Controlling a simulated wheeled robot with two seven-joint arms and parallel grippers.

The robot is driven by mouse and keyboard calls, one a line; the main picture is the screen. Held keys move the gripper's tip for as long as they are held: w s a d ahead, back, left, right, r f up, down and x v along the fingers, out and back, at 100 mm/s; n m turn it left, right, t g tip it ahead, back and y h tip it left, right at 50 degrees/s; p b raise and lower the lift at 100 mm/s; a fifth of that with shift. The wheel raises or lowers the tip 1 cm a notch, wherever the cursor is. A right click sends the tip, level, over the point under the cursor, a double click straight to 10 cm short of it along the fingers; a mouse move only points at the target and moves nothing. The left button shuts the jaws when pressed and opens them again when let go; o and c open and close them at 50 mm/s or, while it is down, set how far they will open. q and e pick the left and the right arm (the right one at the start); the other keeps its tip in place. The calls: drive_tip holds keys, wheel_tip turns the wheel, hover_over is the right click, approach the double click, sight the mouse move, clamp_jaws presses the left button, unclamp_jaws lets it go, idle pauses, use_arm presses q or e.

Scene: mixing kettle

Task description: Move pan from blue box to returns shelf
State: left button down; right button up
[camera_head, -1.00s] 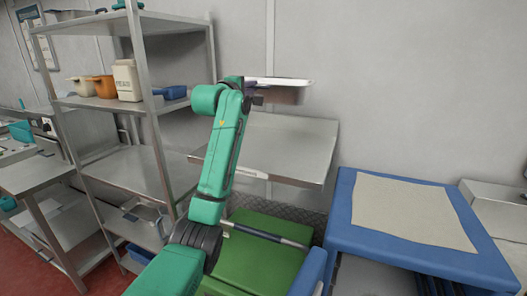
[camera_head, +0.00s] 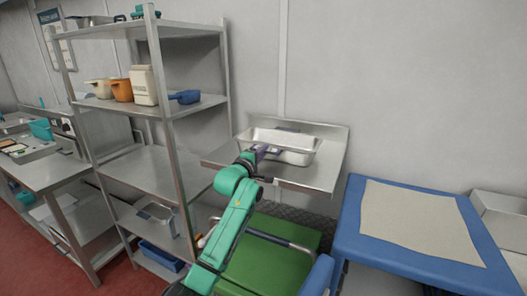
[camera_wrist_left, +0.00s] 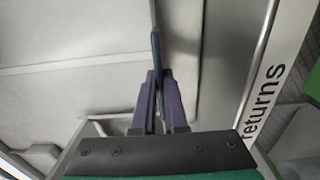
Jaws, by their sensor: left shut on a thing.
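The pan (camera_head: 297,140) is a shallow rectangular steel tray, roughly level, at the returns shelf (camera_head: 325,176), a steel wall shelf. I cannot tell whether its base touches the shelf. My left gripper (camera_head: 260,152) is shut on the near left side of the pan. In the left wrist view, the purple fingers of my left gripper (camera_wrist_left: 157,85) pinch a thin dark edge. The shelf's front edge with the word "returns" (camera_wrist_left: 265,100) shows at the right there. A blue structure with a beige top (camera_head: 351,235) stands at the right. My right gripper is not in view.
A steel rack (camera_head: 160,120) with pots and a white container stands left of the shelf. A green surface (camera_head: 275,262) with a metal bar lies below. A steel box (camera_head: 500,212) is at the far right. Wall space above the shelf is clear.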

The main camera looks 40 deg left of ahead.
use_arm(q)
drive_tip(key=c, duration=1.4)
unclamp_jaws()
drive_tip(key=o, duration=0.4)
drive_tip(key=shift+o, duration=0.2)
drive_tip(key=shift+s+d+r, duration=0.1)
drive_tip(key=shift+d, duration=0.05)
drive_tip(key=shift+s, duration=0.2)
drive_tip(key=b+v, duration=0.3)
drive_tip(key=v, duration=0.8)
drive_tip(key=shift+s+b, duration=0.25)
drive_tip(key=shift+b, duration=0.15)
drive_tip(key=shift+d, duration=0.1)
